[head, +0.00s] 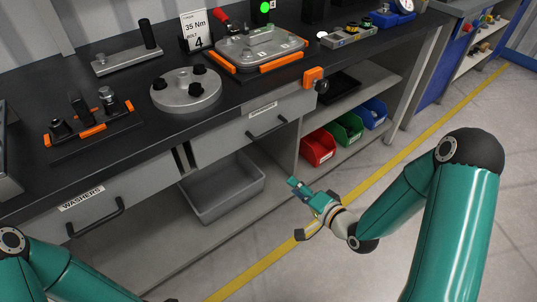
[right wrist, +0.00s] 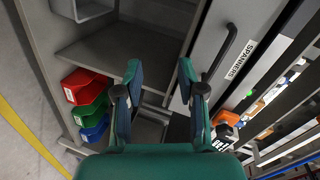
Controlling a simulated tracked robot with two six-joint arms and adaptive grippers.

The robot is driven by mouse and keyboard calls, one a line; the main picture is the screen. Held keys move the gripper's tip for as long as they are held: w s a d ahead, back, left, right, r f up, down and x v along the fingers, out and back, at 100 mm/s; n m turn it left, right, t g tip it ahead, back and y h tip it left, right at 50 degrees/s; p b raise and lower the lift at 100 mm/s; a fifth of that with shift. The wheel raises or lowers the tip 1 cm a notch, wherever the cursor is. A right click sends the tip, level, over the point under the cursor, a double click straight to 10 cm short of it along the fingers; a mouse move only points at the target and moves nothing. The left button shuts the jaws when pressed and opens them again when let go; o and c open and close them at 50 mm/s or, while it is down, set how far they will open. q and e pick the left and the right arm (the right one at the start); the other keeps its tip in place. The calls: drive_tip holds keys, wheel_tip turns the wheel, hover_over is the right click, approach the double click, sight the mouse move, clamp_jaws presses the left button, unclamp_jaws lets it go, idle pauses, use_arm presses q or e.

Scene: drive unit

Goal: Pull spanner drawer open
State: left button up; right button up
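The spanner drawer (head: 230,142) is a grey front under the black worktop, and it looks shut. Its label is too small to read in the head view but reads SPANNERS in the right wrist view (right wrist: 240,60). Its dark bar handle (head: 267,128) also shows in the right wrist view (right wrist: 222,52). My right gripper (head: 300,211) is open and empty, in front of the bench, below and apart from the handle. In the right wrist view its two fingers (right wrist: 160,78) stand apart, with the handle to their right.
A WASHERS drawer (head: 100,200) is to the left. A grey bin (head: 222,190) and red (head: 317,148), green (head: 347,128) and blue (head: 373,113) bins sit on lower shelves. An orange-and-black part (head: 314,77) sits at the worktop edge. The floor in front is clear.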

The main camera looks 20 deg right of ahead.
drive_tip(key=d+r+m+t+y+b, duration=0.2)
drive_tip(key=d+r+m+t+b, duration=0.1)
drive_tip(key=r+t+b, duration=0.15)
use_arm(q)
wheel_tip(320, 180, down, 6)
drive_tip(key=shift+r+p, duration=0.15)
drive_tip(key=shift+p, duration=0.45)
use_arm(e)
approach(273, 130)
drive_tip(key=x, duration=1)
drive_tip(key=shift+a+f, duration=0.1)
drive_tip(key=shift+f, duration=0.3)
drive_tip(key=shift+c, duration=0.2)
clamp_jaws()
